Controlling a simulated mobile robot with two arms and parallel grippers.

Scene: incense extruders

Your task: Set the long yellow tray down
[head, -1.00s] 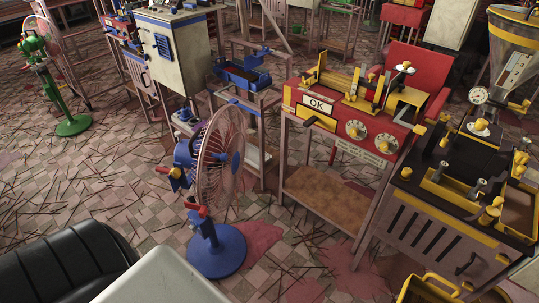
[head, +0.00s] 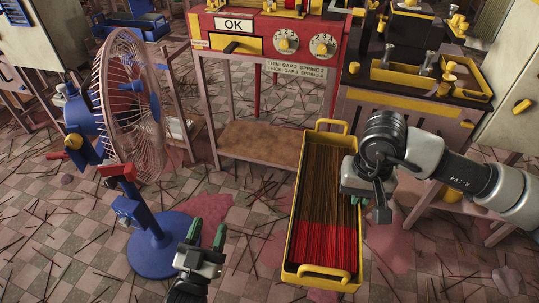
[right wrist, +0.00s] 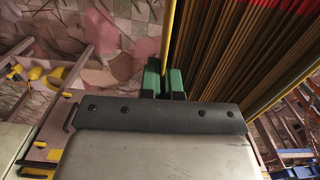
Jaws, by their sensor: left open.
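The long yellow tray (head: 287,240) is in the lower middle of the head view, a handle at each end. It is filled with thin incense sticks, brown at the far part and red at the near part. My right gripper (head: 354,182) is at the tray's right long side. In the right wrist view its green fingertips (right wrist: 165,80) are shut on the yellow rim (right wrist: 168,35). The tray appears to hang above the floor. My left gripper (head: 207,234) is open and empty, left of the tray and apart from it.
A blue-based fan (head: 160,250) stands at the left. A red machine bench (head: 270,45) with a brown lower shelf (head: 258,145) stands behind the tray. A dark extruder table (head: 405,95) is at the right. Loose sticks litter the tiled floor.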

